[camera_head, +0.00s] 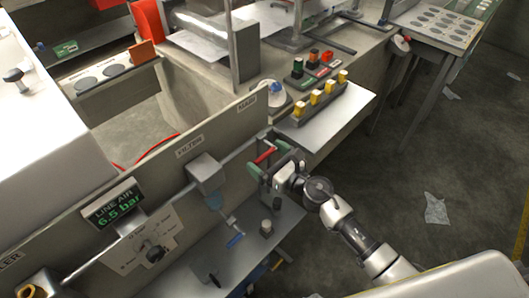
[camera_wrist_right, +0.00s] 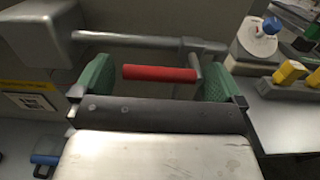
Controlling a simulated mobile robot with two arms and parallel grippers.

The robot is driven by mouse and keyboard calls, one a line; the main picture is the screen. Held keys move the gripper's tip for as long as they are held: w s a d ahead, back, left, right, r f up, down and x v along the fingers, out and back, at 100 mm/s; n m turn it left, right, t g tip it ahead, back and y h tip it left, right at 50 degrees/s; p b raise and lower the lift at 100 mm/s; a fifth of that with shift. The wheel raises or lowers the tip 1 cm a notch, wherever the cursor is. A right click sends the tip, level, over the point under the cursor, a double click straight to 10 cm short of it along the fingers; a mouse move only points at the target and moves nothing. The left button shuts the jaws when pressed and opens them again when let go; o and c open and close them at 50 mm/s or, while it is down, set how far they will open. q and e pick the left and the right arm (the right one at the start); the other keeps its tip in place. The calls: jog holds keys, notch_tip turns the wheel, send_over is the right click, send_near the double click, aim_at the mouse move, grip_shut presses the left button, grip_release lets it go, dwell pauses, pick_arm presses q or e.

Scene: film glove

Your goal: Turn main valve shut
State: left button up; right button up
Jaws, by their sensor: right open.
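The main valve has a red handle (camera_head: 265,155) and sits at the right end of the pipe, below the MAIN label (camera_head: 247,103). In the right wrist view the red handle (camera_wrist_right: 158,74) lies about parallel to the grey pipe (camera_wrist_right: 130,41). My right gripper (camera_head: 268,160) is open around the handle. Its green finger pads stand beyond either end of the handle, with a gap at the left end; contact at the right end is unclear. The display (camera_head: 114,207) reads LINE AIR 6.5 bar. My left gripper is out of view.
A filter body (camera_head: 206,174) with a blue-tinted bowl sits on the pipe to the left. A dial panel (camera_head: 150,248) is below the display. Open floor lies right.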

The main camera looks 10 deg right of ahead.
jog(key=shift+w+a, duration=0.3)
jog(key=shift+w, duration=0.15)
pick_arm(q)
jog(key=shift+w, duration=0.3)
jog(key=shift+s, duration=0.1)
pick_arm(e)
jog(key=shift+c, duration=1.3)
jog(key=c, duration=0.7)
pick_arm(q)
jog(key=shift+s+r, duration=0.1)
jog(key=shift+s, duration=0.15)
